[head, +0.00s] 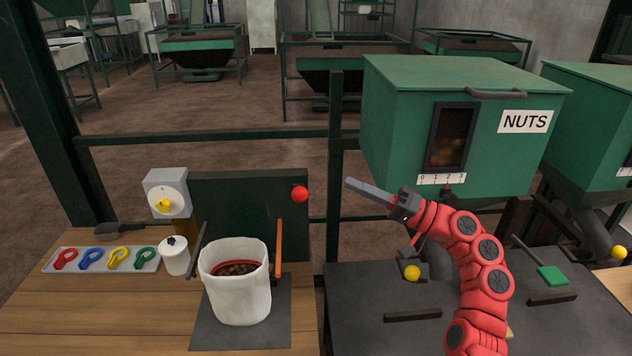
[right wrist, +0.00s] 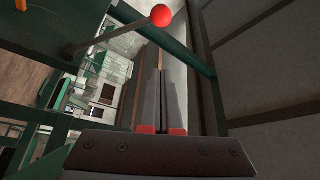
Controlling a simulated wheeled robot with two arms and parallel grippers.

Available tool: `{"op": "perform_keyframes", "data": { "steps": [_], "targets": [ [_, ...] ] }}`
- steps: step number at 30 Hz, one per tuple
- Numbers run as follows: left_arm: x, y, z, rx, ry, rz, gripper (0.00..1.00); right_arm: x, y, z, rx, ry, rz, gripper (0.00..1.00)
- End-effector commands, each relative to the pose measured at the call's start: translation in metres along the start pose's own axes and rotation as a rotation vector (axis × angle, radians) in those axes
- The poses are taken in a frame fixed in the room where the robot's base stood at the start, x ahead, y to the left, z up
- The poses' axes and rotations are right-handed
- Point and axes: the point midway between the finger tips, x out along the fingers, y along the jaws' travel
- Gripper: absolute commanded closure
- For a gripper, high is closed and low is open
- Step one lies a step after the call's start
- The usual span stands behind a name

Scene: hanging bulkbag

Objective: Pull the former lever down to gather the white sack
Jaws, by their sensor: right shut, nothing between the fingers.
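The white sack (head: 238,296) stands upright and open on a dark mat, with brown contents and a red ring inside its mouth. The lever's red ball knob (head: 299,194) is at the upper right of the dark green panel behind the sack. The knob and its rod also show in the right wrist view (right wrist: 160,15), at the upper left of the fingers. My right gripper (head: 348,182) is shut and empty, to the right of the knob and apart from it. Its two fingers are together in the right wrist view (right wrist: 162,100). My left gripper is not in view.
An orange bar (head: 278,248) and a dark bar stand on either side of the sack. A tray of coloured clips (head: 103,260), a white pot (head: 175,256) and a dial box (head: 167,193) are to the left. A green NUTS hopper (head: 460,130) stands behind my right arm.

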Motion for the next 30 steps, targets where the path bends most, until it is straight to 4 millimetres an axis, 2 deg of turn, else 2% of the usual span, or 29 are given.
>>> {"op": "perform_keyframes", "data": {
  "steps": [4,8,19,30],
  "targets": [
    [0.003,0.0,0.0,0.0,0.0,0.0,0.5,0.005,-0.001,0.0,0.001,0.0,0.0,1.0],
    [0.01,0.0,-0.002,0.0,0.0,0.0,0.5,0.022,-0.003,-0.001,0.001,-0.001,-0.001,1.0],
    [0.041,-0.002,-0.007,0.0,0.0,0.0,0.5,0.102,-0.003,-0.001,0.004,-0.003,0.001,1.0],
    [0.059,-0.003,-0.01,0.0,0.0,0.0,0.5,0.089,-0.001,0.032,0.001,0.003,0.0,1.0]
  ]
}}
